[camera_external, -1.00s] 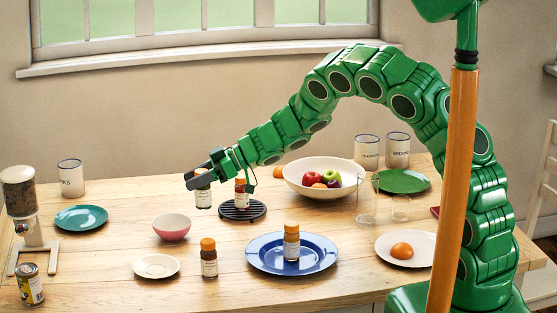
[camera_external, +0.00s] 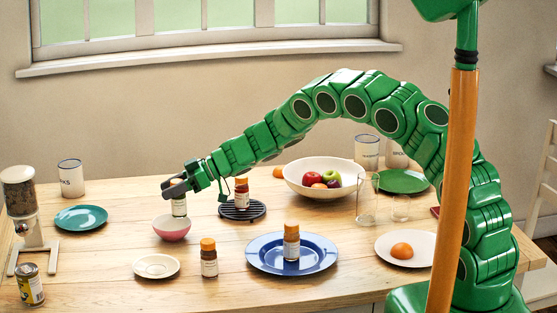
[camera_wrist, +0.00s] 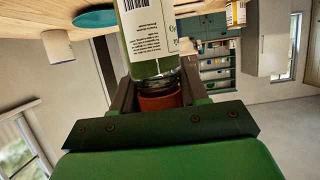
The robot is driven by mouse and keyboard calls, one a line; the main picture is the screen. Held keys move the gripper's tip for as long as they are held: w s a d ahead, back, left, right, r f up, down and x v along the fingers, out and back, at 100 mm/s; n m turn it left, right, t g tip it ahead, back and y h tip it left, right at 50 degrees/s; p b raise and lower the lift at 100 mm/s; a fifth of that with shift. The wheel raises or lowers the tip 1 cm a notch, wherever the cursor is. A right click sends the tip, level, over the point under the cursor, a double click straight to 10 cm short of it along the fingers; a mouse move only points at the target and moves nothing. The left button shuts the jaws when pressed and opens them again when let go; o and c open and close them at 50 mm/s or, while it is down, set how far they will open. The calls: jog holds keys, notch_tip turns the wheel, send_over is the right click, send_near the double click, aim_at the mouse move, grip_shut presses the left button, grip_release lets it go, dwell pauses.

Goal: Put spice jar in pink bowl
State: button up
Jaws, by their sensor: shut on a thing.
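My gripper (camera_external: 176,188) is shut on a spice jar (camera_external: 179,206), pinching it near its orange-brown cap in the wrist view. The jar (camera_wrist: 150,35) is clear glass with a white label and greenish contents. In the external view it hangs upright at the pink bowl (camera_external: 171,231), its lower end by the bowl's far rim. I cannot tell whether it touches the bowl. Similar jars stand on a black trivet (camera_external: 240,213), on the blue plate (camera_external: 262,255) and on the bare table (camera_external: 208,260).
A small cream saucer (camera_external: 156,266) is in front of the bowl and a teal plate (camera_external: 81,218) is to its left. A large fruit bowl (camera_external: 310,187) stands at the back. A grinder (camera_external: 20,200) and a can (camera_external: 30,285) are at far left.

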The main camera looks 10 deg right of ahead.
jog(key=shift+w+a+f, duration=0.4)
jog(key=shift+w+f, duration=0.05)
jog(key=shift+f, duration=0.75)
jog(key=shift+w+a+f, duration=0.4)
jog(key=shift+f, duration=0.85)
jog(key=shift+w+a+f, duration=0.4)
jog(key=shift+w+f, duration=0.05)
jog(key=shift+f, duration=0.75)
jog(key=o, duration=1.1)
jog(key=shift+f, duration=0.1)
jog(key=shift+o, duration=0.2)
jog(key=v, duration=1.2)
jog(key=shift+d, duration=0.1)
